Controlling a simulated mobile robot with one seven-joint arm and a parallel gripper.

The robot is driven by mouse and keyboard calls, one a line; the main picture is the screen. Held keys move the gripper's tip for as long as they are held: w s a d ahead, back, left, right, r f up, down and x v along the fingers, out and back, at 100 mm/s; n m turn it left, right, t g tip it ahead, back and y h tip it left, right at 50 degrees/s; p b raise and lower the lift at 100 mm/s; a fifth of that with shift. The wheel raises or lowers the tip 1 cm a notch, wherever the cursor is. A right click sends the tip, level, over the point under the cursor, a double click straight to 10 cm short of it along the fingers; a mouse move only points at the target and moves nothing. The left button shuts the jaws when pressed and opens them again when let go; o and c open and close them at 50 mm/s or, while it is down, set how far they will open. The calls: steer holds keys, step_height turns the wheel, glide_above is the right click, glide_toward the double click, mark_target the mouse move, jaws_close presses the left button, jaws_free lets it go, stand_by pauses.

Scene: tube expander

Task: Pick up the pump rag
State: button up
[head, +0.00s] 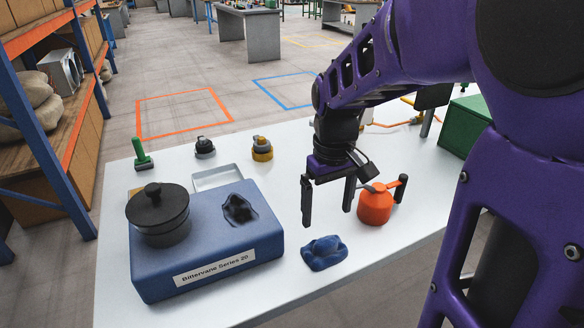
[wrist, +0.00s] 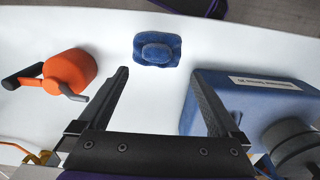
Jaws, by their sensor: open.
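A crumpled blue cloth, which looks like the pump rag (head: 324,253), lies on the white table to the right of the blue machine. It also shows in the wrist view as a blue rag (wrist: 157,49), beyond the fingertips and roughly between them. My gripper (head: 328,203) hangs above the table, pointing down, with its two fingers apart and nothing between them. In the wrist view my gripper (wrist: 162,78) is open, and the rag is apart from both fingers. In the head view the rag lies nearer the camera than the fingers.
A blue machine (head: 215,270) labelled "Bittervane Series 20", with a black lidded pot (head: 158,214), stands left of the rag. An orange can (head: 375,206) with a handle stands close right of my gripper. A green box (head: 463,125) is at the back right. White table (head: 300,285) shows around the rag.

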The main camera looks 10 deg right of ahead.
mark_target(326, 240)
steer(key=f, duration=0.3)
steer(key=f+b, duration=0.1)
steer(key=f, duration=0.1)
steer(key=f+b, duration=0.1)
steer(key=f, duration=0.2)
steer(key=shift+w+d+f, duration=0.1)
steer(key=shift+d+f, duration=0.15)
steer(key=shift+f, duration=0.1)
steer(key=c, duration=1.5)
step_height(326, 240, up, 10)
steer(key=shift+r+p, duration=0.1)
steer(key=shift+p, duration=1.15)
